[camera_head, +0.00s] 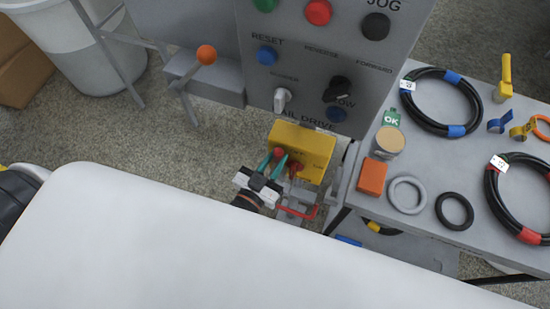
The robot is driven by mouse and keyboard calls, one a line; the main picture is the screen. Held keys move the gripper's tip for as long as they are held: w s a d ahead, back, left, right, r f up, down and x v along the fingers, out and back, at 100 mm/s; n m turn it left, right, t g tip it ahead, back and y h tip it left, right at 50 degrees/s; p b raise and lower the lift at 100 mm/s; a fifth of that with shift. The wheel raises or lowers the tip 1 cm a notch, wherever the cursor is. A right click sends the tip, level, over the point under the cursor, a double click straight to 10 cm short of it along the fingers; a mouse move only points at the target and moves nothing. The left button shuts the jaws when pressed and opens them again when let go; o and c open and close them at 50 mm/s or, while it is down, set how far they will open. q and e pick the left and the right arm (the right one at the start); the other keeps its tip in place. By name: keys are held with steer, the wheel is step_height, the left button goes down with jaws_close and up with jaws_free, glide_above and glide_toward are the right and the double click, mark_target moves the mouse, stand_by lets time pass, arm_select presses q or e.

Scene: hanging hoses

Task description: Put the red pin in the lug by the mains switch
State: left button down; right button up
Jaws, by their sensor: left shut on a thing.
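A yellow switch box (312,141) with a red part (297,168) on its face sits below the grey control panel; it looks like the mains switch. My left gripper (273,160) has green fingertips and is right in front of the box's lower left side. It is shut on a small red-headed piece (279,153), which looks like the red pin. The pin's shaft and the lug are hidden or too small to make out. I cannot tell whether the pin touches the box. My right gripper is not in view.
The grey control panel (300,60) with buttons and knobs stands behind. An orange-knobbed lever (206,55) juts out at its left. A grey table (420,175) at the right holds coiled black hoses (441,128), rings and an orange block (372,177). A red bar (299,213) lies below the box.

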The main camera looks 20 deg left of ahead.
arm_select(q)
steer(key=shift+f+b, duration=0.9)
steer(key=shift+f, duration=0.25)
steer(key=shift+f+b, duration=1.8)
steer(key=shift+f, duration=0.8)
steer(key=c, duration=1.1)
jaws_free()
steer(key=shift+c, duration=0.2)
steer(key=s+a+b, duration=0.1)
steer(key=s+a, duration=0.1)
steer(key=s, duration=0.9)
steer(key=shift+s+a, duration=0.2)
steer(key=shift+s, duration=0.2)
